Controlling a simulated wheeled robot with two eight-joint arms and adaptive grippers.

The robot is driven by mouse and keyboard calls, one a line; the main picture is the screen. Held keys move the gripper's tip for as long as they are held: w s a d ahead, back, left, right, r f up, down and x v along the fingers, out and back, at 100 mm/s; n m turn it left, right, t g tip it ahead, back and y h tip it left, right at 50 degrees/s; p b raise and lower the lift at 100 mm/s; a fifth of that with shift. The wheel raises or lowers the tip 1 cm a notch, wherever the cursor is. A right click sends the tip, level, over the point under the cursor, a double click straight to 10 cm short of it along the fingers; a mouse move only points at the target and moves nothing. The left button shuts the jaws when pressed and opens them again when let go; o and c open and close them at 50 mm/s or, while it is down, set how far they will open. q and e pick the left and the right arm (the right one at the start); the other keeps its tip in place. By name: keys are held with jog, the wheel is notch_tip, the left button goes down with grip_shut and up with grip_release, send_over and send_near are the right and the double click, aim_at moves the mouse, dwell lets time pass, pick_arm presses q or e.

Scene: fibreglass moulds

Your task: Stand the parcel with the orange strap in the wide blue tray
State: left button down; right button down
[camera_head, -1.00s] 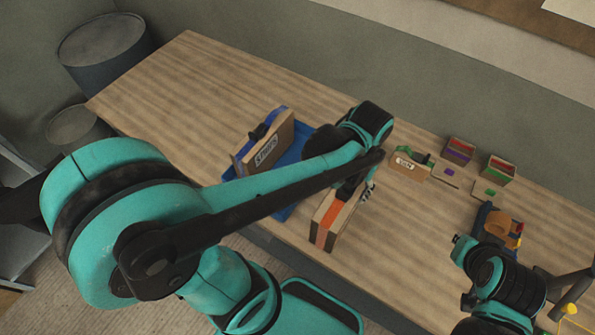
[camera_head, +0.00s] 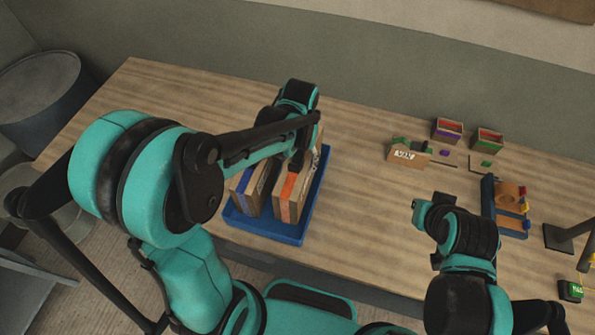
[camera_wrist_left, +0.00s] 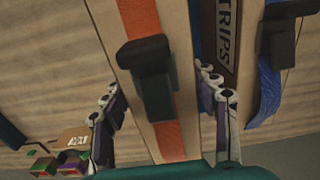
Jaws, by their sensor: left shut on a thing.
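The parcel with the orange strap (camera_head: 287,192) is upright, with a black handle (camera_wrist_left: 150,75) on its strapped face in the left wrist view. My left gripper (camera_head: 304,160) is shut on it; in the left wrist view one finger shows on each side. The parcel is within the outline of the wide blue tray (camera_head: 262,229), right of another parcel with a blue strap (camera_head: 241,188). I cannot tell whether its underside touches the tray floor. My right gripper (camera_head: 418,210) is empty-looking over the table's right half, its fingers not clear.
The table middle (camera_head: 355,190) is clear. Dark bins stand off the left end.

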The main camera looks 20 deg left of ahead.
pick_arm(q)
notch_tip(320, 180, down, 4)
jog(key=shift+b, duration=0.45)
jog(key=shift+c, duration=2.3)
grip_release()
jog(key=shift+f, duration=0.15)
